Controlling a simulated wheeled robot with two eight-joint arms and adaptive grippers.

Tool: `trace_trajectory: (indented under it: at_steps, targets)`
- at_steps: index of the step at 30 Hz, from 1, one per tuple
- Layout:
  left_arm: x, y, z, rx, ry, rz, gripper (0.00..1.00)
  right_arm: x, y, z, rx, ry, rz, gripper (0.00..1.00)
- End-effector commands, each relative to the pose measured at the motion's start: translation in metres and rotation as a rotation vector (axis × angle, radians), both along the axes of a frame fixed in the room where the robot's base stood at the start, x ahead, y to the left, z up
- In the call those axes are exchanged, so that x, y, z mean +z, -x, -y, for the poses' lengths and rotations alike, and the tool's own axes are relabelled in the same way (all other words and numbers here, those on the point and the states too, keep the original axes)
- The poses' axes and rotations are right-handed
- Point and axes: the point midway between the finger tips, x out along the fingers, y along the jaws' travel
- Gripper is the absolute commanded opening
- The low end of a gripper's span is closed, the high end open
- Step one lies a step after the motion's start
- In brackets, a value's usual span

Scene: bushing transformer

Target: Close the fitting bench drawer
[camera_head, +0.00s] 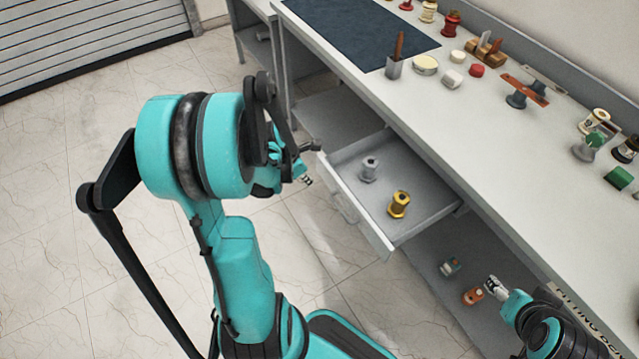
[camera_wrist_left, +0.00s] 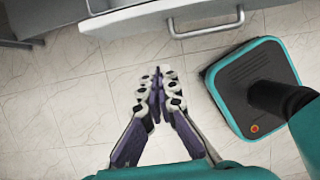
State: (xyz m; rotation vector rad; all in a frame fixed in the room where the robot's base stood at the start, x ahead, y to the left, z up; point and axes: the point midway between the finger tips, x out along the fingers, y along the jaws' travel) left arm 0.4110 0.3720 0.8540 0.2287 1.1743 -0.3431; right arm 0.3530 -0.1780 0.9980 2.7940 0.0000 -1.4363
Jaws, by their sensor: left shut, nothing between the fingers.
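The fitting bench drawer (camera_head: 383,243) stands pulled out from under the bench top in the head view. A silver-grey fitting (camera_head: 369,169) and a gold fitting (camera_head: 399,205) stand upright inside it. My left gripper (camera_head: 307,180) is beside the drawer's outer front side, partly hidden by my arm. In the left wrist view my left gripper (camera_wrist_left: 160,84) is shut and empty. The drawer's pale front and its curved handle (camera_wrist_left: 207,31) lie ahead of the fingertips, apart from them in that picture. My right gripper (camera_head: 496,287) is at the lower right, too small to judge its jaws.
The bench top (camera_head: 430,105) carries a dark mat (camera_head: 360,30), a pen cup (camera_head: 394,68) and several spools and small parts. An orange part (camera_head: 473,296) and a grey-green part (camera_head: 450,267) sit on the lower shelf. Tiled floor lies open at left.

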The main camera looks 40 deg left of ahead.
Motion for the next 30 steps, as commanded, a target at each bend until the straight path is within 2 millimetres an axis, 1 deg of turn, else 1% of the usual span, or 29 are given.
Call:
trace_trajectory:
  at_steps: [1,6,9,12,15,19,24,30]
  targets:
    - [-0.013,-0.004,0.002,-0.003,-0.001,0.0,0.0,-0.009,0.0,0.0,0.0,0.0,0.0,0.64]
    - [-0.049,-0.017,0.007,-0.006,-0.002,0.0,0.0,-0.027,0.0,0.0,0.0,0.0,0.0,0.64]
    - [-0.069,-0.024,0.01,-0.005,-0.002,0.0,0.0,-0.037,0.0,0.0,0.0,0.0,0.0,0.64]
    - [-0.083,-0.032,0.014,-0.006,-0.003,0.0,0.0,-0.045,0.0,0.0,0.0,0.0,0.0,0.64]
    - [-0.079,-0.047,0.021,-0.007,-0.003,0.001,0.0,-0.047,0.0,0.0,0.0,0.0,0.0,0.64]
    - [-0.078,-0.059,0.025,-0.006,-0.002,0.001,0.0,-0.051,0.0,0.0,0.0,0.0,0.0,0.64]
    - [-0.076,-0.065,0.027,-0.003,-0.003,0.0,0.0,-0.052,0.0,0.0,0.0,0.0,0.0,0.64]
    - [-0.076,-0.065,0.027,-0.003,-0.003,0.0,0.0,-0.051,0.0,0.0,0.0,0.0,0.0,0.64]
